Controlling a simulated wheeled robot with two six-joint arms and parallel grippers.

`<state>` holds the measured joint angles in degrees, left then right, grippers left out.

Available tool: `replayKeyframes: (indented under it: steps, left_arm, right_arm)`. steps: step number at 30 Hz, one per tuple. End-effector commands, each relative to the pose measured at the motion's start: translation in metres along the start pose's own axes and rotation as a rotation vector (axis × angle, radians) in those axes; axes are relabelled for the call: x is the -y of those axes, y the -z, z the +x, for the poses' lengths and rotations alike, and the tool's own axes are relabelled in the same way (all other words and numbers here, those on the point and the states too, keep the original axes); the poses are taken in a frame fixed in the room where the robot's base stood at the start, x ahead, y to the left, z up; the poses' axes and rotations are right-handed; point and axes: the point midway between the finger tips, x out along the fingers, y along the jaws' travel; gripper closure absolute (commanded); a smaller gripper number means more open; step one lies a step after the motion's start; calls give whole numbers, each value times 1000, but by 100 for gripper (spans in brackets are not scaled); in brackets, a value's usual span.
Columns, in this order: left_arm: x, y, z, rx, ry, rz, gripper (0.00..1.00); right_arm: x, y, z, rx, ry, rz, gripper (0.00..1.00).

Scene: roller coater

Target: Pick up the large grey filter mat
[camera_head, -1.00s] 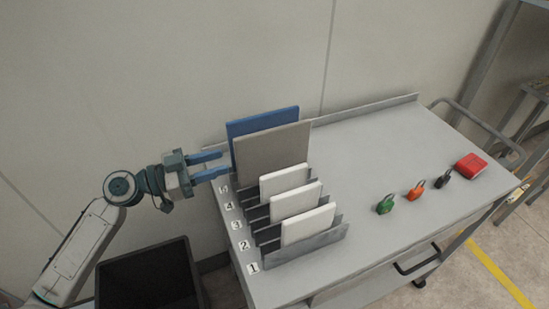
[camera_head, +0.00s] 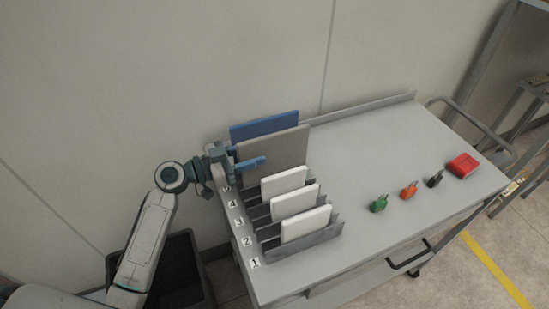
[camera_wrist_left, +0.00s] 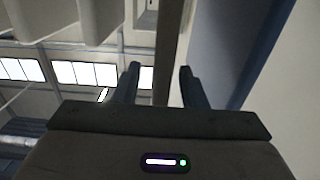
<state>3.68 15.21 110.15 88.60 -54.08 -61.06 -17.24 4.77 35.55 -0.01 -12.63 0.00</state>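The large grey filter mat (camera_head: 285,150) stands upright in the rack, just in front of a taller blue mat (camera_head: 265,125). My left gripper (camera_head: 244,160) is at the grey mat's left edge. One blue finger shows in front of its face; the other is mostly hidden behind it. In the left wrist view the grey mat's edge (camera_wrist_left: 170,50) lies between the two spread fingers (camera_wrist_left: 158,82), with a gap visible beside the left finger. The blue mat (camera_wrist_left: 232,45) is to the right there. My right gripper is not in view.
Several smaller white mats (camera_head: 298,202) stand in the nearer slots of the rack (camera_head: 305,245) on the grey cart (camera_head: 360,150). Green (camera_head: 379,204), orange (camera_head: 409,190) and black (camera_head: 435,179) padlocks and a red box (camera_head: 463,165) sit at right. A dark bin (camera_head: 180,270) stands below my arm.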

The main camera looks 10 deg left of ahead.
Motion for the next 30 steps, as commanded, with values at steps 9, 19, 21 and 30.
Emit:
replayKeyframes:
  steps: [9,19,21,30]
  left_arm:
    - [0,-1,14,1,0,0,62]
    - [0,-1,14,1,0,0,100]
    - [0,-1,14,1,0,0,100]
    - [0,1,14,0,0,2,100]
  right_arm:
    - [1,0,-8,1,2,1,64]
    - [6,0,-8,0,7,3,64]
    - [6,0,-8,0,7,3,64]
    - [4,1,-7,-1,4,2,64]
